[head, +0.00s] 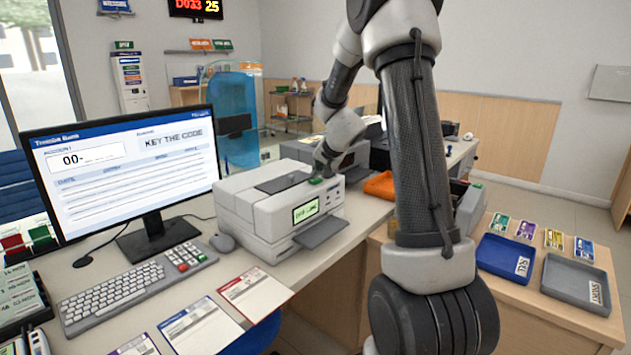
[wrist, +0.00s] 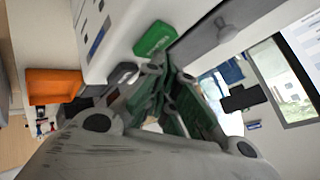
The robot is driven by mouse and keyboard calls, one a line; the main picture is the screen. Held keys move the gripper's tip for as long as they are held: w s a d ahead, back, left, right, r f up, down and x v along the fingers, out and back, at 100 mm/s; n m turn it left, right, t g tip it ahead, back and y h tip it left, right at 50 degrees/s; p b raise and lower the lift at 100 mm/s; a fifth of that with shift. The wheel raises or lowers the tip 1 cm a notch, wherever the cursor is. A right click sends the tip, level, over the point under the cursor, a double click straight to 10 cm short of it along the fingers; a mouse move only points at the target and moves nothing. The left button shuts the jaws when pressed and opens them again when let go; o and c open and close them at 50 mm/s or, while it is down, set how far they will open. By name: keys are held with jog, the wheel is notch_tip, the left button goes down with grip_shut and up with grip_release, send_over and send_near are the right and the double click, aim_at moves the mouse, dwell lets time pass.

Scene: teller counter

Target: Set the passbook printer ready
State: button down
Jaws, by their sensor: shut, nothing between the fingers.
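The white passbook printer (head: 262,222) stands on the counter right of the monitor, with a dark slot on top and a grey tray at its front. Its small display (head: 306,211) is lit green; the text is too small to read surely. A green button (head: 316,181) sits on its top front edge and also shows in the wrist view (wrist: 155,38). My gripper (head: 323,174) is shut and empty, its fingertips close to the green button. I cannot tell whether they touch it. The monitor (head: 120,165) shows "00-" under account and "KEY THE CODE".
A keyboard (head: 128,288) with coloured keys, a mouse (head: 222,242) and several printed forms (head: 200,328) lie in front. A blue tray (head: 505,258) and a grey tray (head: 577,284) lie on the right counter.

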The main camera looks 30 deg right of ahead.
aim_at(318, 179)
jog(key=shift+f, duration=0.45)
dwell(0.6)
jog(key=shift+r, duration=0.9)
jog(key=shift+r, duration=0.1)
jog(key=shift+r, duration=2.4)
